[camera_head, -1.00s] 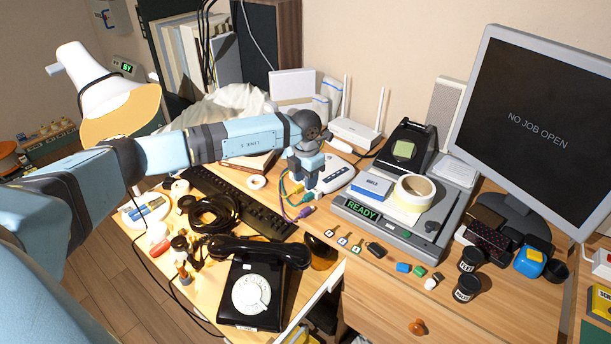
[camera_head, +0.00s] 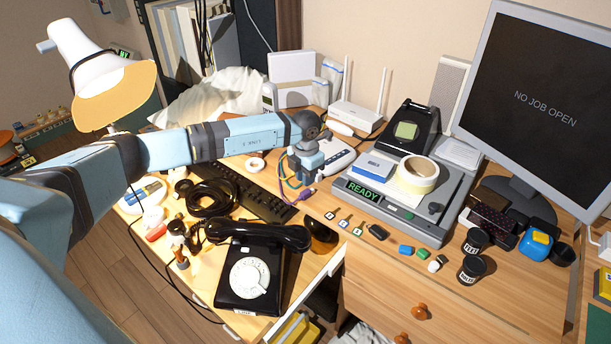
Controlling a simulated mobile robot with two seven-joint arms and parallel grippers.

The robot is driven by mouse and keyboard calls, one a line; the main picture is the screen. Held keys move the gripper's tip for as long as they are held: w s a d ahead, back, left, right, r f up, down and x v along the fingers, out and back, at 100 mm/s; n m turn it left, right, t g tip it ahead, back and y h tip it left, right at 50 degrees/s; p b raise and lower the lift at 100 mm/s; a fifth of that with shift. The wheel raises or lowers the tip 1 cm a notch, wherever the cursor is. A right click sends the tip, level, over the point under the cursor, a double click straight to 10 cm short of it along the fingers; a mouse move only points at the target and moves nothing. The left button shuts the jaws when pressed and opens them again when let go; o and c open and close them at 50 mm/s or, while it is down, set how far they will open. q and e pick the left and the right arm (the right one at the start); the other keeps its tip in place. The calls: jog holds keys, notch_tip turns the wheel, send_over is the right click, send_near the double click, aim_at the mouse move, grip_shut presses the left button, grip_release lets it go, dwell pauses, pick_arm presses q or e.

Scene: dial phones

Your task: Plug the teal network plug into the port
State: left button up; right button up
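My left gripper (camera_head: 303,175) points down over the desk, in front of a white network box (camera_head: 336,157) that it partly covers. Its fingers are small and dark here, so I cannot tell whether they are open or shut, or hold anything. A teal cable (camera_head: 281,167) loops down just left of the gripper. The teal plug at its end cannot be made out; the gripper hides that spot. A purple plug (camera_head: 304,196) lies just below the fingers. The port is not clearly visible. My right gripper is not in view.
A black keyboard (camera_head: 245,190) lies left of the gripper and a black dial phone (camera_head: 248,281) in front. A grey machine (camera_head: 425,222) reading READY stands right, with a tape roll (camera_head: 417,174) on it. A white router (camera_head: 357,117) stands behind. Small keys and caps lie in front of the machine.

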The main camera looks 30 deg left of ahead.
pick_arm(q)
jog(key=shift+s, duration=0.2)
dwell(0.4)
jog(key=shift+s+a+p, duration=0.25)
jog(key=shift+s+p, duration=0.25)
jog(key=shift+s, duration=0.15)
jog(key=shift+s+a, duration=0.1)
jog(key=shift+s, duration=0.25)
jog(key=shift+r, duration=0.15)
jog(key=shift+r+p, duration=1.55)
jog(key=shift+r, duration=0.35)
jog(key=shift+w, duration=0.1)
